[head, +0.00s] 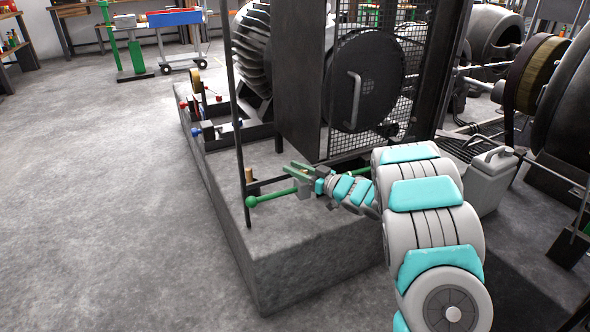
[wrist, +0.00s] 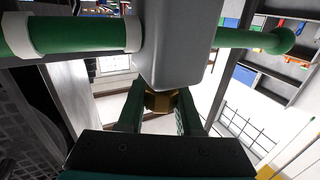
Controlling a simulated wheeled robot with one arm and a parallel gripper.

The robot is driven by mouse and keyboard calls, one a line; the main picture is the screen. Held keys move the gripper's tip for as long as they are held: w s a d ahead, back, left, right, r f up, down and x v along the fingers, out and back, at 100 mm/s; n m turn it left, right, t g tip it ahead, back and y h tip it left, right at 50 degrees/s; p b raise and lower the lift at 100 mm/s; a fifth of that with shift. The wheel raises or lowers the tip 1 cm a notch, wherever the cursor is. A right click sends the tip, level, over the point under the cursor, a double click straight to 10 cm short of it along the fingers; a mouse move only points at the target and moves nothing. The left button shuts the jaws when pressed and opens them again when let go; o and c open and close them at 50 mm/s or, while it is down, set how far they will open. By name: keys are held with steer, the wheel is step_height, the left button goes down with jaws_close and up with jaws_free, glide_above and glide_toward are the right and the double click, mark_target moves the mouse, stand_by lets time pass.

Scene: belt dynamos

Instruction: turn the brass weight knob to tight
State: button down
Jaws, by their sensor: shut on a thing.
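The brass weight knob (wrist: 160,102) shows in the wrist view under a grey weight block (wrist: 176,45). My gripper (wrist: 161,94) has its two green fingers on either side of the knob, shut on it. The weight block sits on a green lever bar (wrist: 80,36), which runs across the top of the wrist view. In the head view the green bar (head: 275,195) ends in a green ball at the left, and my gripper (head: 298,171) is at the weight block (head: 305,188). I cannot make out the knob clearly in the head view, nor any tight mark.
The lever is above a concrete plinth (head: 290,245), beside a dark upright rod (head: 237,130) and a mesh guard (head: 368,75) around a large dark wheel. A grey can (head: 490,175) stands to the right of my arm. The floor (head: 100,200) at left is clear.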

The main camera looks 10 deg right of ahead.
steer(key=shift+f+b, duration=0.1)
steer(key=shift+b, duration=0.2)
steer(key=m+t+h+b, duration=0.1)
steer(key=m+h+b, duration=0.1)
steer(key=m+h, duration=0.1)
steer(key=d+m+t+h+b, duration=0.1)
steer(key=m+t+h+b, duration=0.1)
steer(key=h, duration=0.4)
steer(key=d+m+t+h+b, duration=0.1)
steer(key=m+h+b, duration=0.3)
steer(key=shift+w, duration=0.4)
steer(key=m+g+h+p, duration=0.1)
steer(key=m+h+p, duration=0.2)
steer(key=h+p, duration=0.1)
steer(key=d+m+g+h+p, duration=0.1)
steer(key=m+g+h+p, duration=0.1)
steer(key=h+p, duration=0.2)
steer(key=d+m+g+h+p, duration=0.1)
steer(key=m+g+h+p, duration=0.1)
steer(key=p, duration=0.4)
steer(key=shift+s+d+r+m+h, duration=0.1)
steer(key=shift+s+r+m+h, duration=0.1)
steer(key=shift+m+h, duration=0.25)
steer(key=shift+s+r+m+h, duration=0.1)
steer(key=shift+s+m+h, duration=0.1)
steer(key=shift+m+h, duration=0.2)
steer(key=shift+f, duration=0.2)
